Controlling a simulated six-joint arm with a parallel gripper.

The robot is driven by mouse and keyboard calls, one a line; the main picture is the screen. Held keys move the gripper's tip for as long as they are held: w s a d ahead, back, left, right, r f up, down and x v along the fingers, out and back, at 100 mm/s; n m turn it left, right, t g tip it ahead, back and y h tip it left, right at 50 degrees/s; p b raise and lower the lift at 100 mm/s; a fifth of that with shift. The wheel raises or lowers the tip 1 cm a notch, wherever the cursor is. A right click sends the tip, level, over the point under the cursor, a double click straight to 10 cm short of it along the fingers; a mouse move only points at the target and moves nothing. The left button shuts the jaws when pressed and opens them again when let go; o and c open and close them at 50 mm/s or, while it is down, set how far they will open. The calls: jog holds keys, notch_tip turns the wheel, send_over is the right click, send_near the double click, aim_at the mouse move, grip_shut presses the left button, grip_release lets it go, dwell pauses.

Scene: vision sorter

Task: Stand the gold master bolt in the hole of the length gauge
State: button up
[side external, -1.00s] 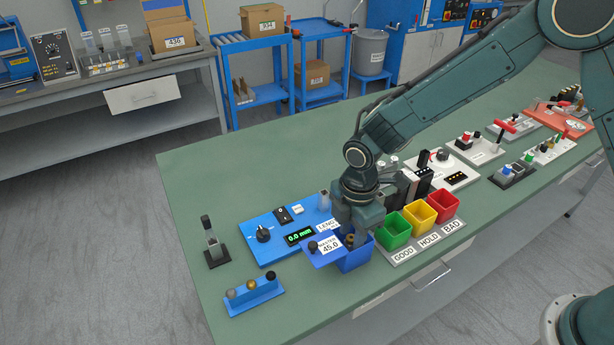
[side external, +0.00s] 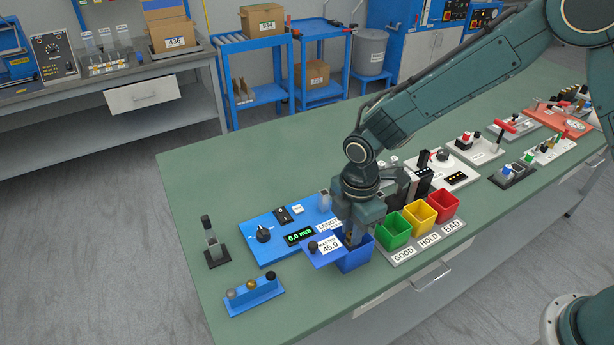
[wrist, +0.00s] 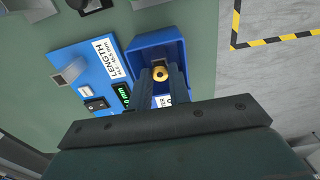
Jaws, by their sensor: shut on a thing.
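My gripper (side external: 352,237) points down at the blue bin (side external: 357,258), beside the white master label reading 45.0 (side external: 330,243). In the wrist view its two fingers (wrist: 160,76) are shut on a gold bolt (wrist: 160,73), seen end-on against the blue bin (wrist: 158,48). The bolt's lower part is hidden. The length gauge (side external: 270,238) is a blue plate with a knob, switches and a green display reading 0.0 mm.
A small blue rack (side external: 262,297) holds a grey, a gold and a black piece at the front left. A dark stand (side external: 212,246) is left of the gauge. Green (side external: 393,229), yellow and red bins stand close on the right. Bare green table lies behind the gauge.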

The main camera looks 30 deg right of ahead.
jog(key=shift+r, duration=2.7)
jog(key=shift+w, duration=0.1)
jog(key=w+d+r, duration=0.1)
jog(key=w+r, duration=0.2)
jog(key=w, duration=0.3)
jog(key=w+d+r, duration=0.1)
jog(key=w+r, duration=0.2)
jog(key=w, duration=0.4)
jog(key=shift+w+r, duration=0.15)
jog(key=shift+w, duration=0.1)
jog(key=shift+f, duration=0.2)
jog(key=shift+f, duration=2.75)
jog(key=shift+f, duration=1.5)
